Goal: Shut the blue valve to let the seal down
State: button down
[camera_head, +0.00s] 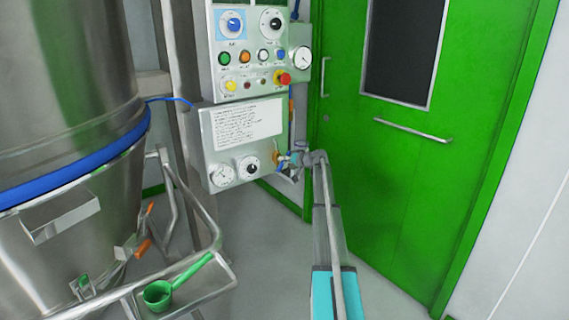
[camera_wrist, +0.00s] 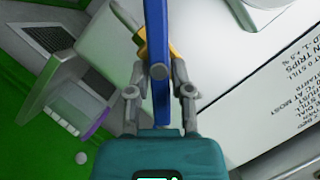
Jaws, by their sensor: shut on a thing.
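The blue valve handle is a long flat bar in the wrist view (camera_wrist: 157,28), running up from between my fingers. My gripper (camera_wrist: 159,65) is shut on this blue handle, with a finger on each side. A yellow-orange part (camera_wrist: 132,22) sits behind the handle at upper left. In the head view my gripper (camera_head: 297,159) is at the lower right side of the grey control box (camera_head: 207,142), and it hides most of the valve there. A blue band (camera_head: 100,161) circles the steel vessel at left, and a thin blue tube runs from it toward the box.
Two dials (camera_head: 248,168) are on the box's lower face. Above is a panel (camera_head: 219,70) with knobs, lamps and a red button. A green door (camera_head: 400,190) stands close behind my arm. A green scoop (camera_head: 158,294) lies on the cart shelf at lower left.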

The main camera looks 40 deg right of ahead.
jog(key=m+y+b, duration=0.1)
jog(key=m, duration=0.1)
jog(key=f+m+t+y+b, duration=0.1)
jog(key=m+b, duration=0.1)
jog(key=shift+d, duration=0.2)
jog(key=shift+m+t+y+b, duration=0.65)
jog(key=shift+m+b, duration=0.75)
jog(key=shift+m, duration=0.6)
jog(key=shift+r, duration=0.1)
jog(key=c, duration=0.5)
grip_release()
jog(key=shift+s, duration=0.1)
jog(key=v, duration=1.1)
jog(key=shift+s+d, duration=0.2)
jog(key=shift+s, duration=0.15)
jog(key=shift+s, duration=0.15)
